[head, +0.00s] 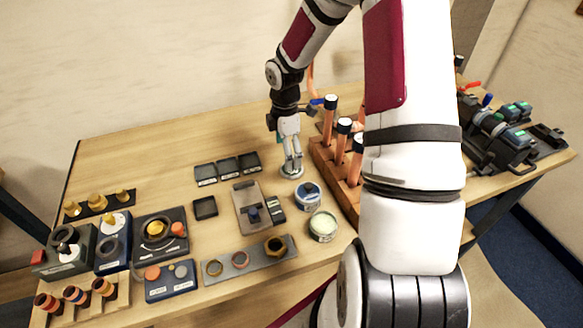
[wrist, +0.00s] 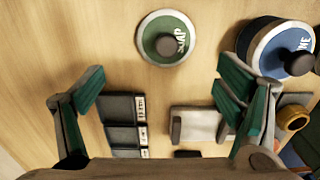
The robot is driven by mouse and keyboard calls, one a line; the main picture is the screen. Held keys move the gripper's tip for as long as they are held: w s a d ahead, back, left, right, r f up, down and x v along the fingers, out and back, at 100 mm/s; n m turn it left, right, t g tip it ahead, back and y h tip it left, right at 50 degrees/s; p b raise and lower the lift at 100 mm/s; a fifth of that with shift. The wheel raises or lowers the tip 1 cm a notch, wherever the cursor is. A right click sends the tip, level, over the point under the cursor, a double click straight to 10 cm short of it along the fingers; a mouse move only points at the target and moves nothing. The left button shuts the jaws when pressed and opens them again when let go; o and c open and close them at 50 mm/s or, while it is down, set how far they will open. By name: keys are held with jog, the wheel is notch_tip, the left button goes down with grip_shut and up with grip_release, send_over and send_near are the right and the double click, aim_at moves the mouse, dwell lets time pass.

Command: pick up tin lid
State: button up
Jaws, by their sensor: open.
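The tin lid (wrist: 167,38) is round and green with a pale rim, a dark central knob and lettering that looks like "SOAP". In the head view the lid (head: 291,174) lies flat on the table, at my gripper's tips. My gripper (head: 291,160) points down there, and I cannot tell whether it touches the lid. In the wrist view my gripper (wrist: 162,92) is open with nothing between its fingers, and the lid is above the finger gap in the picture. An open tin with pale contents (head: 322,227) stands nearer the front edge.
A blue-lidded tin (head: 308,194) stands close to the lid; it also shows in the wrist view (wrist: 280,45). A wooden rack with copper pipes (head: 322,157) is just right. Small black trays (head: 227,167) lie left, and a grey clamp-like fixture (head: 252,207) lies front-left.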

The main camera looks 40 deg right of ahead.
jog(key=shift+s+d+f+p, duration=0.1)
jog(key=shift+s+f+p, duration=0.15)
jog(key=shift+f, duration=1.1)
jog(key=shift+s+f+p, duration=0.15)
jog(key=shift+f+p, duration=0.05)
jog(key=shift+f, duration=1.1)
jog(key=c, duration=1.1)
